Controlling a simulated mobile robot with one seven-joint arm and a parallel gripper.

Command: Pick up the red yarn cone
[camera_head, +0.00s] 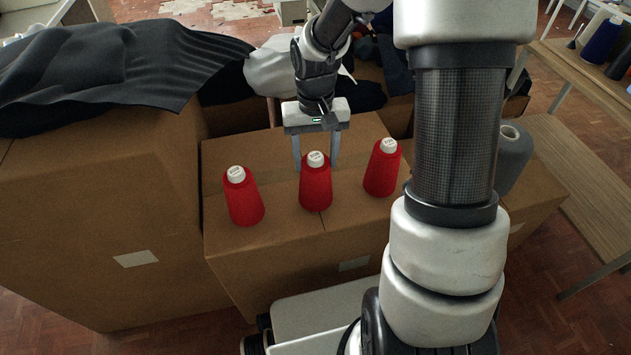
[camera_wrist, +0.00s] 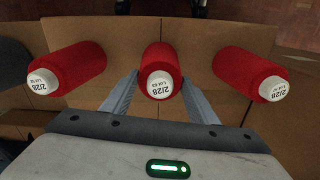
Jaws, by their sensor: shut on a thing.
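Three red yarn cones with white tops stand upright in a row on a cardboard box. The middle red cone (camera_head: 316,187) is between the two fingers of my gripper (camera_head: 318,166), which reaches down from behind it. In the wrist view my gripper (camera_wrist: 159,92) is shut on this middle cone (camera_wrist: 160,62), one finger on each side. The left cone (camera_head: 243,200) and the right cone (camera_head: 382,172) stand clear of the fingers. In the wrist view they show at the left (camera_wrist: 78,66) and at the right (camera_wrist: 243,65). Whether the middle cone touches the box is hard to tell.
The cardboard box (camera_head: 275,255) has bare top around the cones. A grey cone (camera_head: 514,158) stands at its right end, partly behind my arm. A taller box (camera_head: 100,225) with dark cloth (camera_head: 100,75) is at the left. A wooden shelf (camera_head: 585,80) is at the right.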

